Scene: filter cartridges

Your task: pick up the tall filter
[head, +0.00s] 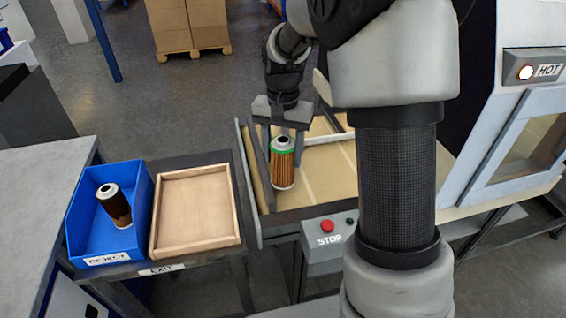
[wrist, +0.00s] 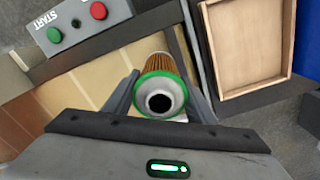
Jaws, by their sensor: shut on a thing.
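The tall filter (head: 283,165) is a brown pleated cylinder with a green ring and a pale cap with a dark hole on top. It is upright over the tan conveyor surface (head: 325,170), near its left rail. My gripper (head: 285,138) comes down from above with its fingers on either side of the filter, shut on it. In the wrist view, the filter's green-ringed end (wrist: 160,95) sits between the two fingers. I cannot tell whether its bottom touches the surface.
A blue REJECT bin (head: 75,230) at the left holds a dark brown filter (head: 115,206). An empty wooden tray (head: 195,208) stands between the bin and the conveyor, by an EXIT label. A stop-button box (head: 328,240) is at the conveyor's front. A machine marked HOT (head: 535,70) stands right.

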